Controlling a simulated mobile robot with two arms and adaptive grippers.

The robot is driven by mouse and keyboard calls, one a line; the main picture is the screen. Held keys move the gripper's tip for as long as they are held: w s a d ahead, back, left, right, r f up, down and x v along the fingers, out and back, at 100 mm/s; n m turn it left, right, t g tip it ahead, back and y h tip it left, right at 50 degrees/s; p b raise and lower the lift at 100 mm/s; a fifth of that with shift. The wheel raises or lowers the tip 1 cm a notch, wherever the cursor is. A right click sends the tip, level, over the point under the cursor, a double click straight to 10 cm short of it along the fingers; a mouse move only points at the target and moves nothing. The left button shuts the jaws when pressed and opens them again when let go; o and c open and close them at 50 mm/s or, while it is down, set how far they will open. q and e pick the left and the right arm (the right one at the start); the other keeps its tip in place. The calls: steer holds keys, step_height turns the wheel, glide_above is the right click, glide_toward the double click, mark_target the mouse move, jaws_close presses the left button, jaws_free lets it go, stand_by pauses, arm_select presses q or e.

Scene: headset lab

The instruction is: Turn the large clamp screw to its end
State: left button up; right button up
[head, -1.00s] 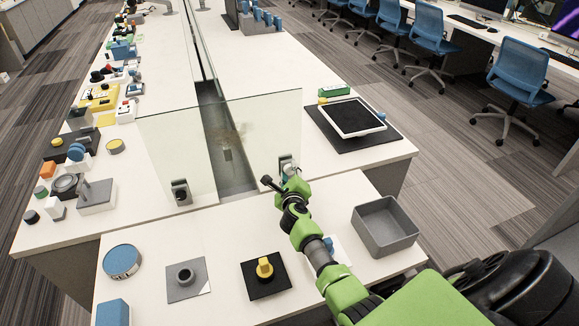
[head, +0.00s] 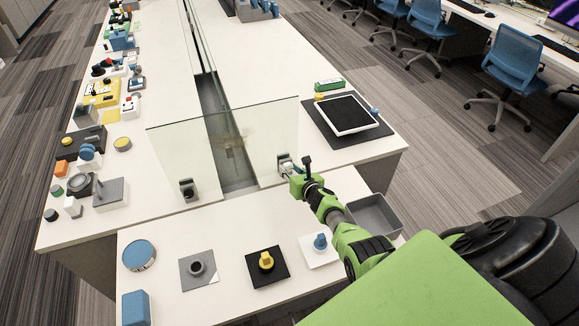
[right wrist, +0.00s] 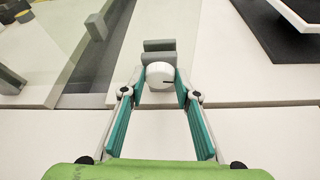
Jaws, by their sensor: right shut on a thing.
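The large clamp screw is a round white knob (right wrist: 160,73) with a dark line on its face, in the middle of the right wrist view. It sits on the front of a grey clamp (right wrist: 159,45), which also shows at the foot of the right glass pane in the head view (head: 284,160). My right gripper (right wrist: 159,81) is shut on the knob, with one teal-padded finger on each side. In the head view my right gripper (head: 290,171) hides most of the knob. My left gripper is not in view.
A similar clamp (head: 188,190) stands at the left glass pane (head: 175,155). A grey bin (head: 374,218) is partly behind my right arm. A tablet (head: 347,114) lies behind.

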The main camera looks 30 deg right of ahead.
steer(key=shift+d+f+m+y, duration=0.1)
steer(key=shift+m+y, duration=0.4)
steer(key=shift+m, duration=0.1)
steer(key=shift+d+f+m+t+y+b, duration=0.1)
steer(key=shift+m+t+y+b, duration=0.25)
steer(key=shift+m, duration=0.25)
steer(key=shift+s+d+f+m+t+y+b, duration=0.1)
steer(key=shift+m+t+y+b, duration=0.15)
steer(key=shift+m+y+b, duration=0.55)
steer(key=shift+m+t+b, duration=0.3)
steer(key=shift+m+b, duration=0.2)
steer(key=shift+m, duration=0.3)
steer(key=o, duration=1.1)
